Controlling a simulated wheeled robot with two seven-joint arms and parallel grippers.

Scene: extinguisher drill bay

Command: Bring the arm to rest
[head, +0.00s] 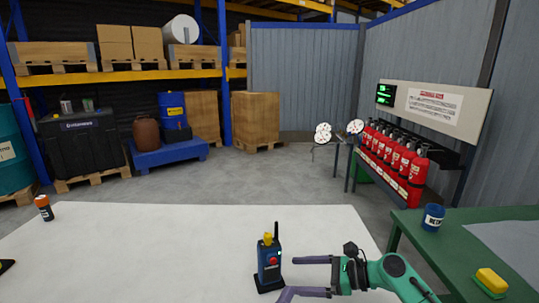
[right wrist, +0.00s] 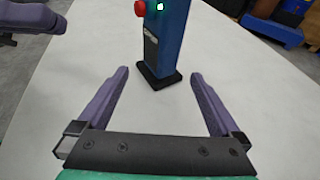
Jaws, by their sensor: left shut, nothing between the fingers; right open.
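A blue handheld device (head: 268,262) with a red button, a yellow-orange top knob and a black antenna stands upright on the white table. It also shows in the right wrist view (right wrist: 168,38), on a black foot. My right gripper (head: 287,279) is open and empty, just right of the device. In the right wrist view its two purple fingers (right wrist: 160,74) are spread, with the device's foot ahead of the tips and apart from them.
The white table (head: 170,250) is mostly bare; an orange-and-black canister (head: 44,208) stands at its far left. On the right a green table (head: 455,255) holds a blue mug (head: 433,217) and a yellow sponge-like block (head: 491,281). Red extinguishers (head: 400,160) line the right wall.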

